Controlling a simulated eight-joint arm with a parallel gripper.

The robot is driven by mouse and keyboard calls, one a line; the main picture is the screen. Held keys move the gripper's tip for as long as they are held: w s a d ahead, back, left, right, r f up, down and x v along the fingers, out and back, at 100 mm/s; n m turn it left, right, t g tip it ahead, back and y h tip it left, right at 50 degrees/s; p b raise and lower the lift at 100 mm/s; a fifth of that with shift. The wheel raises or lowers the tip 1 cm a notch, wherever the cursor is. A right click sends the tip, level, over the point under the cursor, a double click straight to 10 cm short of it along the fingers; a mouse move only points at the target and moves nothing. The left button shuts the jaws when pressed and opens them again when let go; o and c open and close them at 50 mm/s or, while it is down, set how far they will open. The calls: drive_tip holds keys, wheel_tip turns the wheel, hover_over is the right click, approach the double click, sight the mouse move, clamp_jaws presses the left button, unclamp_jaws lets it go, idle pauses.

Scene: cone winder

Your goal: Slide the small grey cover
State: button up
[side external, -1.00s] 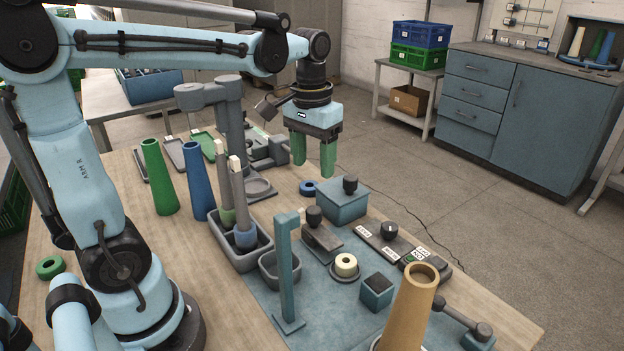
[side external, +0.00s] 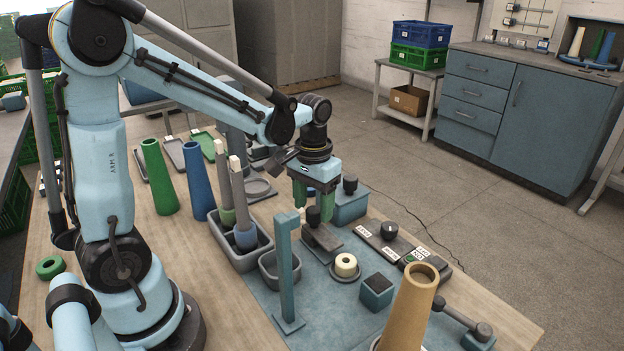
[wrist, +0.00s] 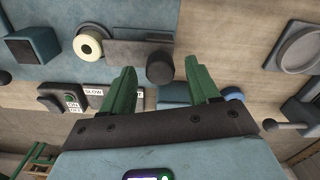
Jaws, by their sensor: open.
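The small grey cover (side external: 322,238) is a flat grey plate with a dark round knob (side external: 313,216), lying on the blue mat. In the wrist view the cover (wrist: 130,54) shows with its knob (wrist: 160,70) at its right end. My gripper (side external: 314,203) points down over the knob, its green fingers apart. In the wrist view the knob lies between the two fingertips of my gripper (wrist: 160,80), with a gap on each side. I cannot tell how far down the fingertips reach beside the knob.
A blue box (side external: 350,208) with a dark knob stands close behind my gripper. A cream ring (side external: 346,264) and a blue post (side external: 286,270) stand near the cover. A dial panel (side external: 392,240) is to the right. A tan cone (side external: 408,305) stands in front.

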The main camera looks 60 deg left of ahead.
drive_tip(key=shift+f, duration=0.7)
clamp_jaws()
